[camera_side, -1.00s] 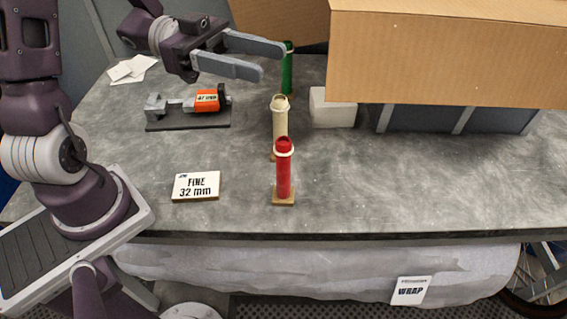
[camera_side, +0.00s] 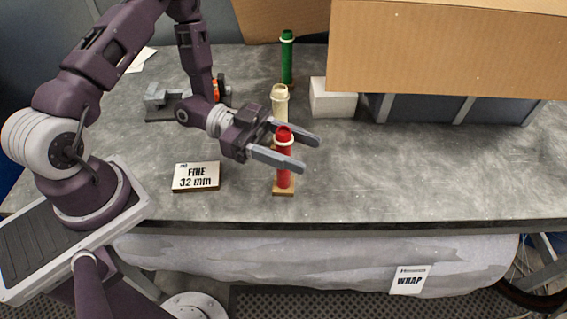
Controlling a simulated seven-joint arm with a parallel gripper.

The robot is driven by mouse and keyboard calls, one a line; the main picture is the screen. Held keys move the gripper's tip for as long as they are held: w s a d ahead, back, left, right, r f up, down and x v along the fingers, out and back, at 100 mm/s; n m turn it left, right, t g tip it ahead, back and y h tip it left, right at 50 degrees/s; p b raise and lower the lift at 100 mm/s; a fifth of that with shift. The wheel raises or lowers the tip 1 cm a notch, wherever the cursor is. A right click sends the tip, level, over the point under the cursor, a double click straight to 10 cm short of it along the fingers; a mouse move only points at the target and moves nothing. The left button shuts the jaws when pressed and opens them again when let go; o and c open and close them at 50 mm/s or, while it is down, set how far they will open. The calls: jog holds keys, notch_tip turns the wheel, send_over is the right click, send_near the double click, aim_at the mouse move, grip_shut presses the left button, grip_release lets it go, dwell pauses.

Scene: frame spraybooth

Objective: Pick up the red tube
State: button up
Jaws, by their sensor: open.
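The red tube (camera_side: 284,179) stands upright on a small wooden base near the front edge of the grey table. A pale ring sits around it just below its red top. My gripper (camera_side: 311,155) is open and level, its fingers pointing right. One finger passes in front of the tube and the other behind it, so the tube shows between them. The near finger hides part of the tube's middle. I cannot tell whether either finger touches it.
A cream tube (camera_side: 280,104) stands just behind the red one, and a green tube (camera_side: 287,62) farther back. A white block (camera_side: 333,103) and a cardboard box (camera_side: 450,50) are at the back right. A "FINE 32 mm" sign (camera_side: 196,177) lies left. The right front table is clear.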

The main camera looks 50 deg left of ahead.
jog(key=shift+d, duration=0.15)
grip_shut()
dwell(1.3)
